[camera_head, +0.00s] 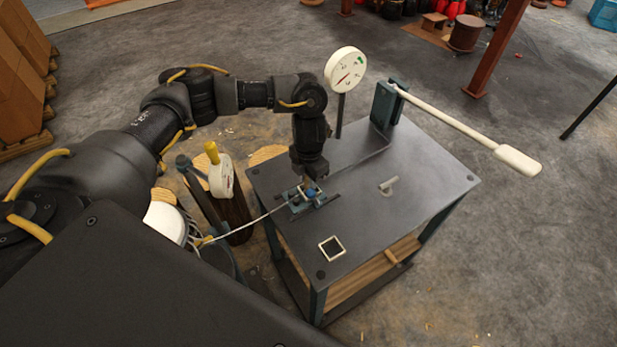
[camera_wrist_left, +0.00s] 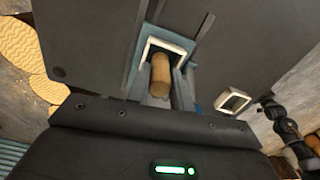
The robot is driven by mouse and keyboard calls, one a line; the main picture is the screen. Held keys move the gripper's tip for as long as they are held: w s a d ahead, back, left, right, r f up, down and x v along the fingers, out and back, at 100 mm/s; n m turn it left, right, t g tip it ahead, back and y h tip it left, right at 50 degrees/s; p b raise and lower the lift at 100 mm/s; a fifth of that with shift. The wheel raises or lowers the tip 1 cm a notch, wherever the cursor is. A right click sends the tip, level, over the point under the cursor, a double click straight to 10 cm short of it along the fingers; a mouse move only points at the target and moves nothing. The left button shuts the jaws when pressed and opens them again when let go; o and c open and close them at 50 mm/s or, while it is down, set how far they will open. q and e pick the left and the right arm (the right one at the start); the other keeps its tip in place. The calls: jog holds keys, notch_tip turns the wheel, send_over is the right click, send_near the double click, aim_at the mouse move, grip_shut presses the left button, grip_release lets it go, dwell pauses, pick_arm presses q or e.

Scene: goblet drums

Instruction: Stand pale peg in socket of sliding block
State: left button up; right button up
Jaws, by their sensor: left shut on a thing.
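The pale tan peg (camera_wrist_left: 160,75) is between the fingers of my left gripper (camera_wrist_left: 166,98), which is shut on it. In the left wrist view, the white-edged socket of the teal sliding block (camera_wrist_left: 184,45) frames the peg. How deep the peg sits, or whether it only hovers over the socket, I cannot tell. In the head view, my left gripper (camera_head: 311,181) points down at the sliding block (camera_head: 298,205), on its rails near the left edge of the table. The gripper hides most of the peg there. My right gripper is not seen.
The dark table (camera_head: 430,165) carries a white square frame (camera_head: 332,249) at the front and a small light grey piece (camera_head: 388,184) right of the block. A round dial (camera_head: 345,70) and a long pale-handled lever (camera_head: 470,133) stand at the back. The tabletop's right side is mostly clear.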

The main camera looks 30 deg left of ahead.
pick_arm(q)
jog(key=shift+d+f, duration=0.1)
jog(key=shift+f, duration=0.05)
jog(key=o, duration=0.9)
jog(key=shift+o, duration=0.2)
notch_tip(320, 180, up, 12)
jog(key=shift+r+b, duration=0.25)
jog(key=shift+b, duration=0.2)
